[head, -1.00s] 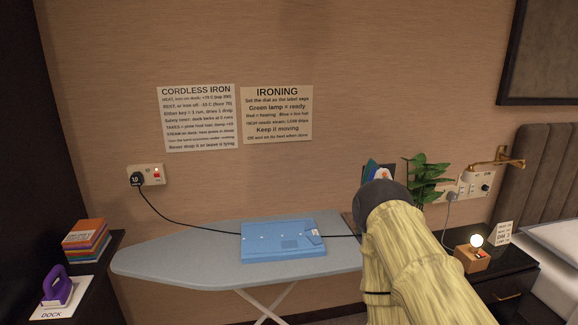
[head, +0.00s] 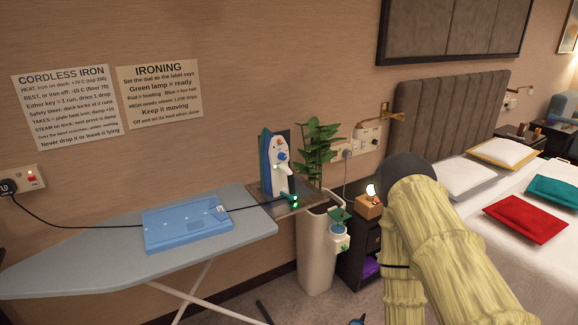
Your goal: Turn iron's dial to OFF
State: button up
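The iron (head: 276,165) stands on its heel at the right end of the ironing board, with a blue plate side and a white body. Small orange and blue round parts show on its body; I cannot tell which is the dial or read its setting. It rests on a dark stand (head: 302,206) with green lights at the front. My arm, in a yellowish sleeve with a dark rounded cap, fills the lower right. My gripper is not in view.
A pale bin (head: 316,255) stands right of the board, near a plant (head: 318,148) and a bedside table (head: 358,240). The bed (head: 470,215) is at right.

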aim_at(281, 157)
jog(key=z, duration=1.75)
jog(key=i, duration=0.9)
jog(key=u, duration=2.65)
